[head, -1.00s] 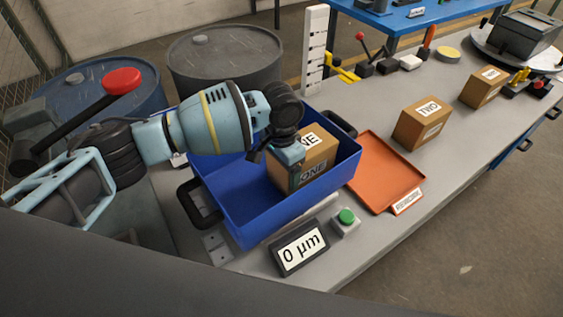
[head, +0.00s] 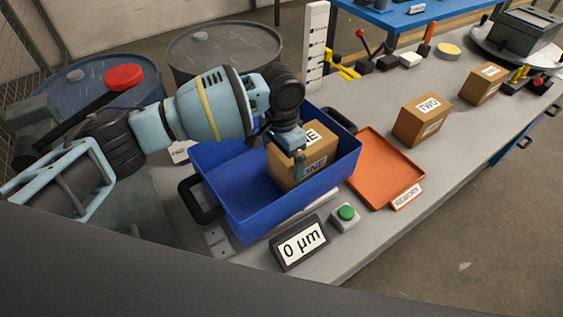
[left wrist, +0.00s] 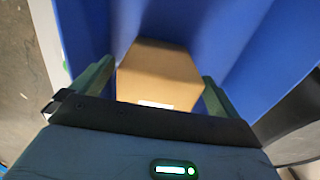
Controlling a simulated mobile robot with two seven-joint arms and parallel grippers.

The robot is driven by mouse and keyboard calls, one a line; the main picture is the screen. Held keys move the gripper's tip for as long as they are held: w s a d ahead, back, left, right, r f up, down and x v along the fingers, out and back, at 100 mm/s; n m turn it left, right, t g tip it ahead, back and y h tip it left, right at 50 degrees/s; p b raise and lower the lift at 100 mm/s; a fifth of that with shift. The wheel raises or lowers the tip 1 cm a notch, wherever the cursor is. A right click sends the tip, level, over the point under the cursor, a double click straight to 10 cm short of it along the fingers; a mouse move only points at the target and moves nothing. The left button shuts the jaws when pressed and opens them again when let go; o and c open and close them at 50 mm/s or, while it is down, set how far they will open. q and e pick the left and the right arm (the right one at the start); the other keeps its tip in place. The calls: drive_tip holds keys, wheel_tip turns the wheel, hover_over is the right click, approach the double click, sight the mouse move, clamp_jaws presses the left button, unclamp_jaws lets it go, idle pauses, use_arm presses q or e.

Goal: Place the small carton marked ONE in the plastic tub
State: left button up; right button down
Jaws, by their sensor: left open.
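The carton marked ONE (head: 315,165) is a brown box with white labels. It is inside the blue plastic tub (head: 249,205), towards the tub's right part. My left gripper (head: 293,148) is over the tub, at the carton's near left side in the head view, and covers part of it. In the left wrist view the carton (left wrist: 160,75) lies between the two green fingers of my left gripper (left wrist: 158,90), with blue tub walls around it. The fingers are open, with a gap visible on at least the right side. My right gripper is not in view.
An orange tray (head: 385,165) lies right of the tub. Cartons TWO (head: 422,120) and another (head: 483,84) stand farther right on the grey bench. Drums (head: 220,50) stand behind.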

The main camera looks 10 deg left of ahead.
use_arm(q)
wheel_tip(320, 180, up, 9)
idle(0.3)
idle(0.5)
